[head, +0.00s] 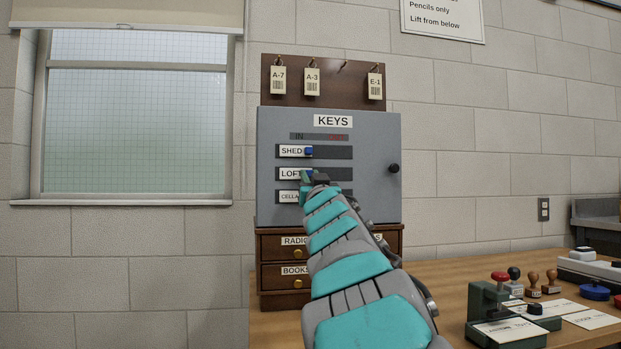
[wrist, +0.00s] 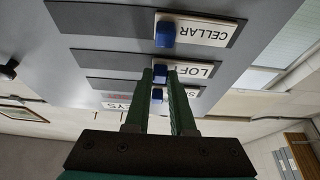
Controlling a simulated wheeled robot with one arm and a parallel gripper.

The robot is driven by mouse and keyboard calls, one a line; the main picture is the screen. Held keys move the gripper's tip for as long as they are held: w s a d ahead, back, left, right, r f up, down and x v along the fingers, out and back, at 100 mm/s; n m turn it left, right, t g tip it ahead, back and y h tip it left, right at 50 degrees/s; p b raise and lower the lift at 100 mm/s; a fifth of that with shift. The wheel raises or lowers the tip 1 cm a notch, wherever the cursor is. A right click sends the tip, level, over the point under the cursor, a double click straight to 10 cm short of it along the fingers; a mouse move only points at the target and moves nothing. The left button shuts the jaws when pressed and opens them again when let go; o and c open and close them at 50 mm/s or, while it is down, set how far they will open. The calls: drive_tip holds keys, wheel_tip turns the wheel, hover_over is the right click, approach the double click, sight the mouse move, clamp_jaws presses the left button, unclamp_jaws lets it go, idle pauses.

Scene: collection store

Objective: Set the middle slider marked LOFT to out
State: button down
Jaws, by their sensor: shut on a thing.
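The grey key cabinet (head: 375,190) has three horizontal slots marked SHED, LOFT and CELLAR, under a header with IN at left and a red mark at right. The LOFT slider's blue knob (wrist: 176,70) sits beside its white label (head: 290,173), at the left, IN side of its slot. My gripper (head: 308,180) is at this knob, its green fingers (wrist: 161,76) shut on it in the wrist view. In the head view my gripper hides part of the knob and the CELLAR knob.
The SHED knob (head: 309,152) is just above; the CELLAR knob (wrist: 165,34) shows in the upside-down wrist view. Wooden drawers (head: 285,255) stand below. Stamps (head: 533,284) and a green press (head: 490,315) stand on the table at right.

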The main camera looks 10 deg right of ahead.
drive_tip(key=d+p, duration=0.2)
drive_tip(key=d, duration=0.1)
drive_tip(key=d+p, duration=0.2)
drive_tip(key=d, duration=0.1)
drive_tip(key=d+p, duration=0.2)
drive_tip(key=d, duration=0.1)
drive_tip(key=shift+r, duration=0.25)
drive_tip(key=shift+d+f, duration=0.1)
drive_tip(key=shift+d, duration=0.05)
drive_tip(key=c, duration=0.8)
unclamp_jaws()
drive_tip(key=shift+d+f, duration=0.1)
drive_tip(key=shift+d, duration=0.05)
drive_tip(key=shift+o, duration=0.2)
drive_tip(key=shift+s, duration=0.1)
